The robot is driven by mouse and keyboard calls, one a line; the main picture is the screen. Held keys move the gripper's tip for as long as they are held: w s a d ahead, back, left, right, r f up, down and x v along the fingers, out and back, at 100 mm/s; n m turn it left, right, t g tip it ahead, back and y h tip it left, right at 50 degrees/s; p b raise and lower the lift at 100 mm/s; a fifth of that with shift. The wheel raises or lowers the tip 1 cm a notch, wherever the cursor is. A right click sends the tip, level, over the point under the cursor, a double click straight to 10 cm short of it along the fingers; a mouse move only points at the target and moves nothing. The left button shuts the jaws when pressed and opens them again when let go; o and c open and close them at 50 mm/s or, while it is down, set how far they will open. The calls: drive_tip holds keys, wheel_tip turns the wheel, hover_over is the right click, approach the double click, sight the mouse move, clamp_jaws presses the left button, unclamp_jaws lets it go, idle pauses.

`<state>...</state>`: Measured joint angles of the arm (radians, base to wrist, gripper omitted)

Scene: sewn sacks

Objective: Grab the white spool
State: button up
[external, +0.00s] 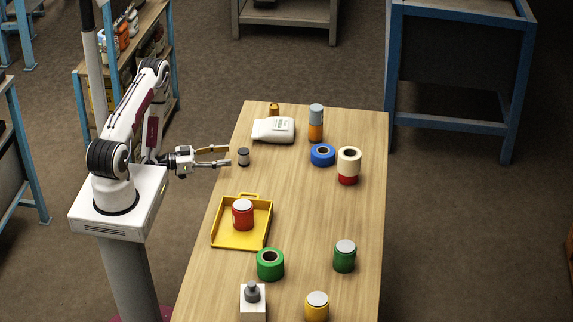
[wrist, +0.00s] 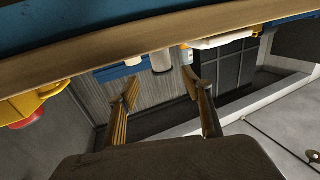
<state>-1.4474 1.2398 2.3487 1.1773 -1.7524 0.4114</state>
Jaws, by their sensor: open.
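The white spool (external: 349,159) is a cream roll with a dark centre hole. In the external view it stands upright on a red cylinder (external: 348,180) near the table's right side. My gripper (external: 228,156) is open and empty at the table's left edge, well left of the spool and pointing right. In the upside-down wrist view, the two fingers of my gripper (wrist: 160,87) are spread with nothing between them. A pale cylinder (wrist: 162,62) shows beyond them; I cannot tell whether it is the spool.
A white sack (external: 273,130) lies farther back. A yellow tray (external: 226,238) holds a red can (external: 243,216).

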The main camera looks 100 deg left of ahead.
sight(244, 151)
drive_tip(key=shift+w, duration=0.1)
idle(0.3)
drive_tip(key=shift+x, duration=1.25)
drive_tip(key=shift+a+x, duration=0.2)
drive_tip(key=shift+x, duration=2.35)
drive_tip(key=shift+r, duration=0.1)
drive_tip(key=c, duration=1.2)
